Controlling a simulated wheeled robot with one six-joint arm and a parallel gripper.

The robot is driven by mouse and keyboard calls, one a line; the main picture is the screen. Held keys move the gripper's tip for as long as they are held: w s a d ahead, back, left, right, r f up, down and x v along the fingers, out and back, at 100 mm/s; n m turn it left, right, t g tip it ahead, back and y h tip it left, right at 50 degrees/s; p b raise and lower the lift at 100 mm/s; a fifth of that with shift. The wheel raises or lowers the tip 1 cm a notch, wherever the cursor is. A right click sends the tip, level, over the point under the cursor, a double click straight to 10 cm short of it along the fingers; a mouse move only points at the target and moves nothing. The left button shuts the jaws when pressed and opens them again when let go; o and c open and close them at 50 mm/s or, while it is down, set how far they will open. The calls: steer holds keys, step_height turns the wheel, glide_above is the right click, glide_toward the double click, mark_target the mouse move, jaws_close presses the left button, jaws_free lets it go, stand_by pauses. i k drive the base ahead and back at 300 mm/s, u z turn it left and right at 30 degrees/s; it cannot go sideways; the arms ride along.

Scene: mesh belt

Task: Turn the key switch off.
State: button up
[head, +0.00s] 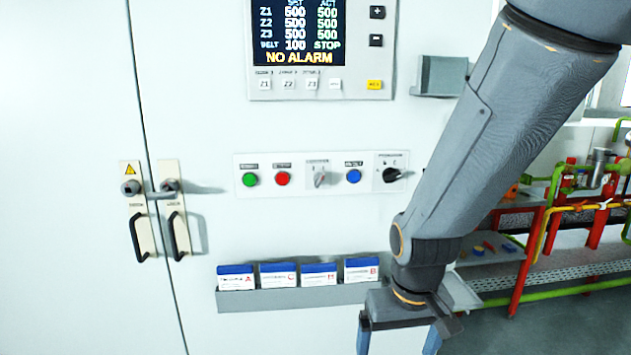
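A control strip (240,188) on the white cabinet front carries the controls in a row. A small grey switch (319,180), which looks like the key switch, sits at its middle, tilted slightly off upright. Its marked positions are too small to read. A black rotary knob (391,174) is at the right end, its handle pointing right. My gripper (398,343) is at the bottom, below and to the right of the strip, pointing down. Its two blue-grey fingers are wide apart with nothing seen between them; their tips are cut off by the picture edge.
A green button (250,179), a red button (283,178) and a blue button (354,176) flank the grey switch. A display (298,35) reads "NO ALARM" and "STOP". A rack (290,297) of blue-and-white boxes juts out below. Door handles (176,236) stand left.

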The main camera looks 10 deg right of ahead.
mark_target(318, 177)
steer(key=z, duration=1.8)
steer(key=k, duration=1.25)
steer(key=u, duration=2.15)
steer(key=i, duration=0.5)
steer(key=u, duration=0.1)
